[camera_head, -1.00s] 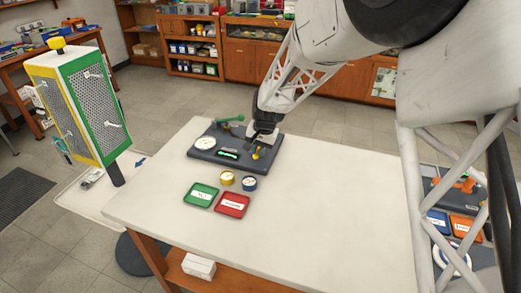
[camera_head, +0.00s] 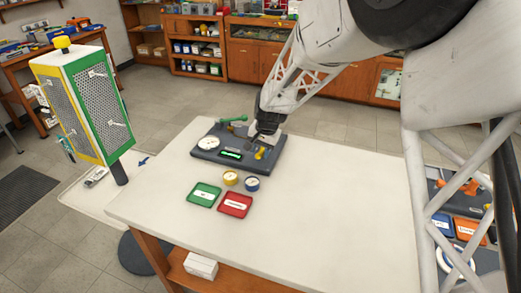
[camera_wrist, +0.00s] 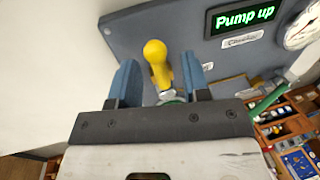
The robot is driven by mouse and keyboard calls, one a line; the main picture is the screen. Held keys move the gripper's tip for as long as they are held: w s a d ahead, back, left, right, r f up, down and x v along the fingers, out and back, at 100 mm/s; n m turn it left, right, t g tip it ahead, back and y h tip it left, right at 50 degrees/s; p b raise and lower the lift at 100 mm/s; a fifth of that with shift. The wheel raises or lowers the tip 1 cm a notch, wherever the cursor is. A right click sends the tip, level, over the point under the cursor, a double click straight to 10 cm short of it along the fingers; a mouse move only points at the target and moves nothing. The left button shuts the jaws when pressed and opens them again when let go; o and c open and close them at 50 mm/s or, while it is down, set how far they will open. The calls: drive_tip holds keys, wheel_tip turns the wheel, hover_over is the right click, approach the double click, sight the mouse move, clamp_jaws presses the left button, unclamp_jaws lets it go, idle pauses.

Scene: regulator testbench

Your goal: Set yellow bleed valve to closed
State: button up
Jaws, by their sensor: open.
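The yellow bleed valve (camera_head: 260,153) sits on the right part of the dark grey regulator board (camera_head: 208,158). In the wrist view the yellow valve handle (camera_wrist: 157,58) has a rounded end and a metal stem below it. My gripper (camera_head: 262,140) is over the board beside the valve. In the wrist view my gripper (camera_wrist: 160,76) is open, with one blue finger on each side of the handle and visible gaps between. I cannot tell the height of the fingertips against the handle. The board's display (camera_wrist: 244,17) reads "Pump up" in green.
A white gauge (camera_head: 208,143) and a green lever (camera_head: 234,119) are on the board. A green tray (camera_head: 204,195), a red tray (camera_head: 235,205), a yellow gauge (camera_head: 231,178) and a blue gauge (camera_head: 252,184) are in front. The white table's right side (camera_head: 340,200) is clear.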

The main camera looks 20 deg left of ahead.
drive_tip(key=shift+r, duration=0.1)
wheel_tip(320, 180, up, 8)
drive_tip(key=d, duration=0.1)
drive_tip(key=shift+d+f, duration=0.25)
idle(0.3)
idle(0.4)
drive_tip(key=s+d+r+t, duration=0.1)
drive_tip(key=s+d+r, duration=0.3)
drive_tip(key=d, duration=0.5)
drive_tip(key=s+d+r, duration=0.4)
drive_tip(key=s+d, duration=0.1)
drive_tip(key=d, duration=0.5)
drive_tip(key=s+d+r+t, duration=0.1)
drive_tip(key=s+d+r, duration=0.35)
drive_tip(key=d, duration=0.45)
drive_tip(key=s+d+h, duration=0.1)
drive_tip(key=s+d, duration=0.6)
drive_tip(key=s, duration=0.3)
drive_tip(key=s+d+h, duration=0.1)
drive_tip(key=s+d, duration=0.7)
drive_tip(key=s, duration=0.3)
drive_tip(key=shift+s+d+f+t, duration=0.2)
drive_tip(key=shift+d+f+t, duration=0.1)
drive_tip(key=shift+f, duration=0.05)
